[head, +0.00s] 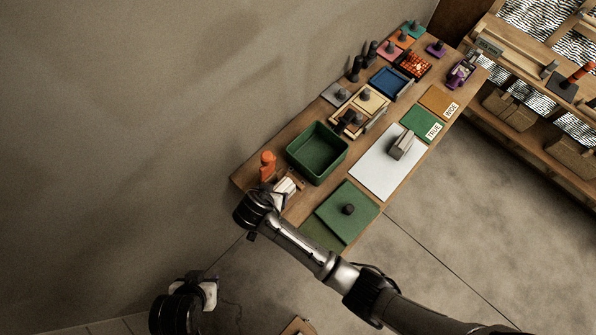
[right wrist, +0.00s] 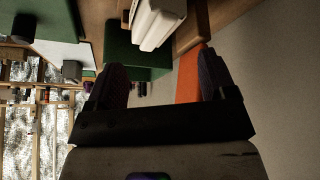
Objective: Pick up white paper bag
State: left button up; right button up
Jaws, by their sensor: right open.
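A white object (head: 288,184), which looks like the white paper bag, sits at the near left end of the wooden bench, beside the dark green bin. The right gripper (head: 275,198) is right at it and partly covers it in the head view. In the right wrist view the white object (right wrist: 158,18) lies just past the fingertips. The right gripper (right wrist: 160,62) is open, with nothing held between its fingers. Contact with the white object cannot be told. My left gripper (head: 208,290) is low at the left, away from the bench; its fingers are unclear.
An orange object (head: 267,166) stands close beside the white object; an orange surface (right wrist: 188,78) shows between the right fingers. The green bin (head: 317,152) borders it on the right. A green mat with a dark knob (head: 348,209) lies nearer. Open floor lies right of the bench.

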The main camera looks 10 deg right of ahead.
aim_at(281, 190)
jog(key=shift+w+d+f+m, duration=0.1)
jog(key=shift+d+m, duration=0.1)
jog(key=shift+m, duration=0.35)
jog(key=shift+w+d+f+m, duration=0.1)
jog(key=shift+d+m, duration=0.05)
jog(key=shift+m, duration=0.4)
jog(key=shift+r+m, duration=0.1)
jog(key=shift+m, duration=0.6)
jog(key=shift+s+d+m, duration=0.1)
jog(key=shift+s+m, duration=0.2)
jog(key=shift+m, duration=0.9)
jog(key=shift+w+m, duration=0.15)
jog(key=shift+m, duration=0.55)
jog(key=shift+w+d+f, duration=0.1)
jog(key=shift+w+f, duration=0.1)
jog(key=shift+f, duration=0.2)
jog(key=shift+x, duration=3.25)
jog(key=shift+w+d, duration=0.1)
jog(key=shift+d, duration=0.05)
jog(key=shift+c, duration=0.3)
jog(key=c, duration=0.8)
jog(key=shift+r, duration=0.1)
